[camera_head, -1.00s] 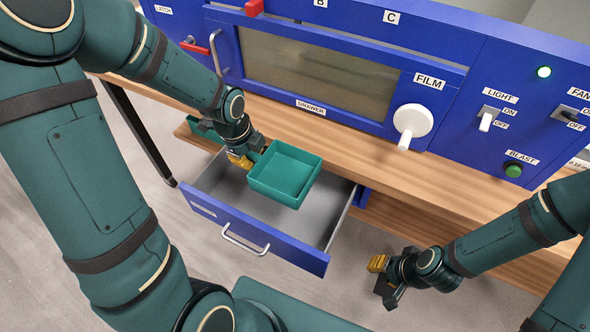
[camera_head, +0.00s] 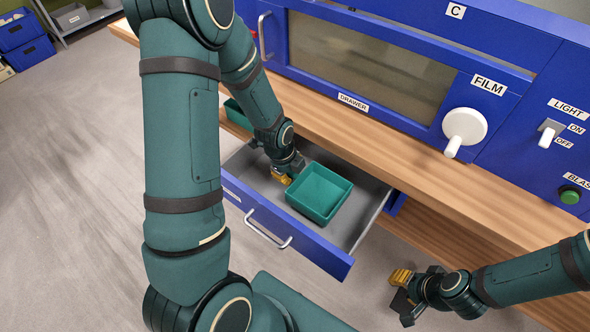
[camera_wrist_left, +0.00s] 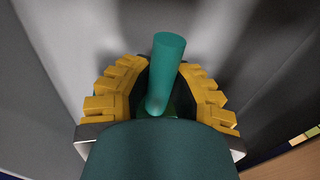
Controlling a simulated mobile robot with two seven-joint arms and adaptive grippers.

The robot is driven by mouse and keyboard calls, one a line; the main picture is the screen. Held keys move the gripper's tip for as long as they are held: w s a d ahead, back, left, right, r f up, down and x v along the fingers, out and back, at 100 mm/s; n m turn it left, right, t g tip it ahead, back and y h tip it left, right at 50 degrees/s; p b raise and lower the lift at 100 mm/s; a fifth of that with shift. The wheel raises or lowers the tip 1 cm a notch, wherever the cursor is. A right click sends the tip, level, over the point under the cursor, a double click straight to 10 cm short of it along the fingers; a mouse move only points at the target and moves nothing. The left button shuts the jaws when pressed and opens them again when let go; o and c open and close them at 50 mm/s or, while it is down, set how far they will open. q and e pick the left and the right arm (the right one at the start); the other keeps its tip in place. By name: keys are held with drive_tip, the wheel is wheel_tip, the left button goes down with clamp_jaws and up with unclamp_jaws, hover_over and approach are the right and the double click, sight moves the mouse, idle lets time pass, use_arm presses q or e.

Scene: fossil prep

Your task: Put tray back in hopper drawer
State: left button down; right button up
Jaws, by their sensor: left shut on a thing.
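The green square tray (camera_head: 340,205) is empty and roughly level, within the outline of the pulled-out hopper drawer (camera_head: 262,222). Whether its underside touches the drawer floor cannot be told. My left gripper (camera_head: 282,176) is at the tray's left side. In the left wrist view, its yellow-padded fingers are shut around a green round handle (camera_wrist_left: 167,62), with the grey drawer floor behind. The drawer has a blue front, a silver pull and grey inner walls. My right gripper (camera_head: 402,288) is outside the drawer, to its right, with nothing visible in it; its finger gap is unclear.
The wooden bench edge (camera_head: 330,128) runs behind and above the drawer. A second green container (camera_head: 237,113) is on a lower wooden shelf at left, partly behind my arm. The blue machine (camera_head: 418,112) with its white film knob (camera_head: 464,128) stands on the bench.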

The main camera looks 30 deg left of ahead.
use_arm(q)
drive_tip(key=shift+w+d+f+b, duration=0.1)
drive_tip(key=shift+w+f+b, duration=0.15)
drive_tip(key=shift+w, duration=0.4)
drive_tip(key=shift+w+f+b, duration=0.1)
drive_tip(key=shift+w+f, duration=0.25)
drive_tip(key=shift+w, duration=0.3)
drive_tip(key=shift+f, duration=0.1)
drive_tip(key=shift+f, duration=0.1)
drive_tip(key=c, duration=0.9)
unclamp_jaws()
